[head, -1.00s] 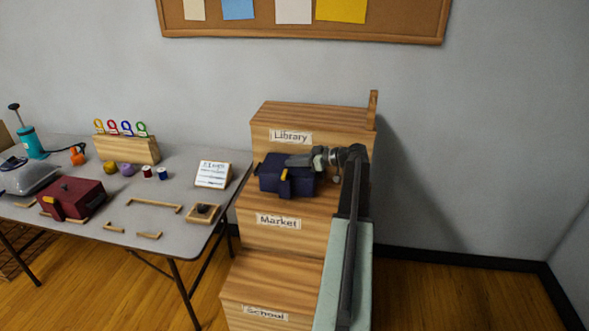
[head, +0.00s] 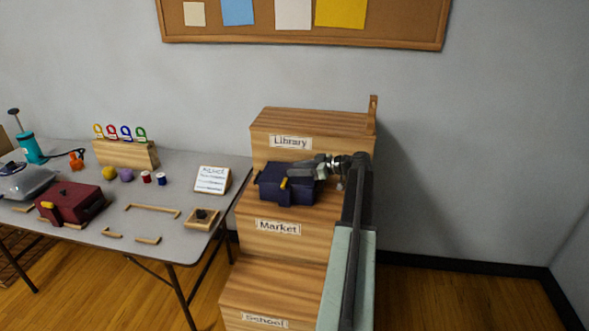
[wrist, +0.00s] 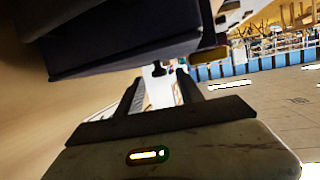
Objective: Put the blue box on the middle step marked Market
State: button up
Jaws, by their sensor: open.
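The blue box (head: 290,190) sits on the middle step marked Market (head: 245,212) in the head view, close to the riser under the Library label. It has a yellow-tipped part at its front. My gripper (head: 292,172) reaches in from the right, at the top of the box. In the wrist view the box (wrist: 120,45) fills the upper left as a dark shape. My gripper (wrist: 158,88) is open there, with a small dark knob between or just beyond its fingers. Whether the fingers touch the box is hard to tell.
The Library step (head: 310,120) rises behind, with an upright post at its right end. The School step (head: 270,285) is below. A grey table (head: 190,225) at left holds a red box (head: 75,203), a sign card (head: 213,180) and several small items.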

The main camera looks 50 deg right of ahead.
jog(key=p+v, duration=0.2)
jog(key=v, duration=0.7)
jog(key=shift+s+d+r+p, duration=0.1)
jog(key=shift+s+r+p, duration=0.1)
jog(key=shift+s+p, duration=0.1)
jog(key=shift+s+d, duration=0.2)
jog(key=shift+s, duration=0.25)
dwell(0.9)
